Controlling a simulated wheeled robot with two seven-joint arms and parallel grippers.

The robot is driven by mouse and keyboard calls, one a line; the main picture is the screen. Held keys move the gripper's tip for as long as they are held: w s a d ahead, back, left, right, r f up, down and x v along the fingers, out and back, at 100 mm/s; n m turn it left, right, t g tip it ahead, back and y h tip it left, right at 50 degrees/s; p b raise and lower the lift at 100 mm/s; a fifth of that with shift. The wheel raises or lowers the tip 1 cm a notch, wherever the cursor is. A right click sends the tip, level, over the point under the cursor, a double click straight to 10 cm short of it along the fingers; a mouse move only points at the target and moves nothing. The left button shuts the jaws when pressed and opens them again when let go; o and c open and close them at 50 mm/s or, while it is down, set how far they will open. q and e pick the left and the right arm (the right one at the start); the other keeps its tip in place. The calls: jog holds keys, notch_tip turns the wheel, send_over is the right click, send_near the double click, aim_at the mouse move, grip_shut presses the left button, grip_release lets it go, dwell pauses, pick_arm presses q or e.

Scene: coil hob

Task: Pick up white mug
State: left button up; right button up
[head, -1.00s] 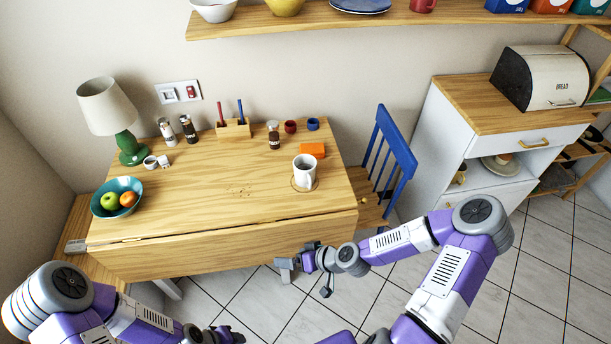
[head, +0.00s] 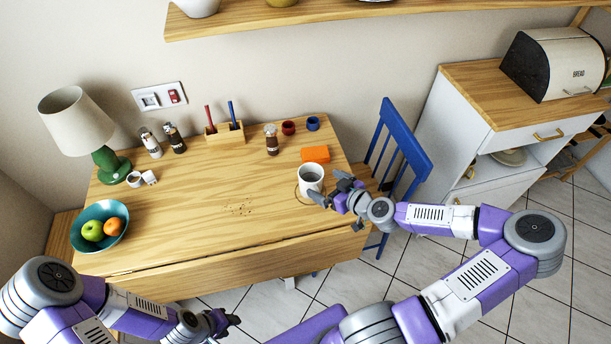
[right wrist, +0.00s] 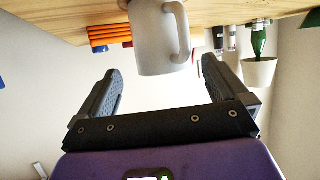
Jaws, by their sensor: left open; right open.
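The white mug (head: 310,180) stands upright on the table near its right end, by a thin brown ring on the wood. In the right wrist view the mug (right wrist: 158,45) appears upside down, its handle on the right. My right gripper (head: 332,189) is open at the mug's right side in the head view. In the right wrist view its spread fingers (right wrist: 162,72) point at the mug, which lies ahead of the gap between them; I cannot tell whether they touch it. My left gripper (head: 225,318) is low in front of the table, empty.
A blue chair (head: 400,150) stands at the table's right. The table's middle (head: 220,180) is mostly clear, with some crumbs.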

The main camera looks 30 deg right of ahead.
aim_at(303, 171)
jog(key=shift+w+a+f+b, duration=0.25)
jog(key=shift+w+b, duration=0.05)
jog(key=shift+w, duration=0.15)
jog(key=w, duration=0.1)
jog(key=w+b, duration=0.1)
jog(key=w+a, duration=0.1)
jog(key=w, duration=0.1)
jog(key=shift+a+f+b, duration=0.1)
jog(key=shift+f+b, duration=0.2)
jog(key=shift+w+a+f, duration=0.1)
jog(key=shift+w+f, duration=0.1)
jog(key=shift+w, duration=0.4)
jog(key=shift+c, duration=0.2)
jog(key=c, duration=1)
